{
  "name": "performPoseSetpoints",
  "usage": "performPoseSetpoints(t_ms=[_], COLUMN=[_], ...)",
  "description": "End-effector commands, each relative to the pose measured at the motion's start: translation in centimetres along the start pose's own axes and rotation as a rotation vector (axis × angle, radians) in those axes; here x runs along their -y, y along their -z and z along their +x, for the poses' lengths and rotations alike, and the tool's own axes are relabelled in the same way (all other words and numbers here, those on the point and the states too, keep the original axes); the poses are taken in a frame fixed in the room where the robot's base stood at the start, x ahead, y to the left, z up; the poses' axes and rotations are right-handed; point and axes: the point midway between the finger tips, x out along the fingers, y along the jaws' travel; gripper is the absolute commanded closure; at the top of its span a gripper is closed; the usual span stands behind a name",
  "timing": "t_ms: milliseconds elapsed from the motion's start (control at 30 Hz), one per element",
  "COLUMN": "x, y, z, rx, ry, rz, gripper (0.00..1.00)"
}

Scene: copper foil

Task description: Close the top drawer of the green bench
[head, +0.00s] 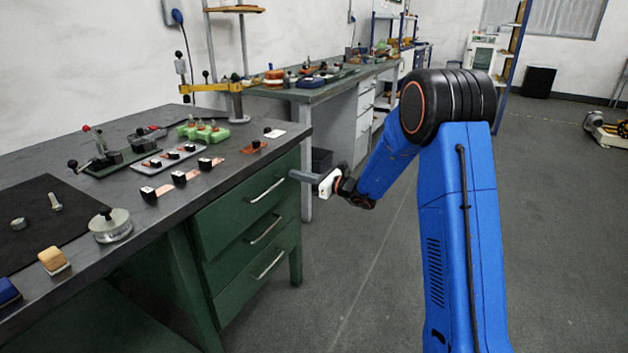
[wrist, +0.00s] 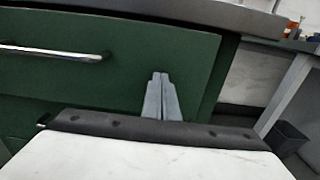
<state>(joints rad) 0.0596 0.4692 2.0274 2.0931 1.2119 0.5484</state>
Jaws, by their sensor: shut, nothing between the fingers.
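The green bench (head: 183,262) stands at the left with a dark worktop and a stack of three drawers. Its top drawer (head: 235,207) has a green front and a silver bar handle (head: 267,189). No drawer interior shows, and the front looks flush or nearly so with those below. My gripper (head: 293,175) is shut and empty at the right end of the top drawer front. In the wrist view its two grey fingers (wrist: 161,78) sit together before the green front (wrist: 120,80), right of the handle (wrist: 50,53). I cannot tell whether the fingertips touch it.
The worktop (head: 60,168) overhangs just above the drawer and carries several small parts and tools. A middle drawer (head: 252,242) and a bottom drawer (head: 262,275) lie below. A second bench (head: 340,82) stands behind, with a dark bin (wrist: 291,138) near it.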

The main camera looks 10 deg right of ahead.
Motion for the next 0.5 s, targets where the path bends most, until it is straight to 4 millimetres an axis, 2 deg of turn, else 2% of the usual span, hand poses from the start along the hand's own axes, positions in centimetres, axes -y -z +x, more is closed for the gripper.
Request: performPoseSetpoints(t_ms=[33, 200, 500], x=[-0.1, 0.0, 0.0], y=[0.0, 0.0, -0.1], z=[0.8, 2.4, 3.3], rx=[0.000, 0.000, 0.002], ry=[-0.003, -0.001, 0.000], rz=[-0.001, -0.001, -0.001], gripper=[1.00, 1.00, 1.00])
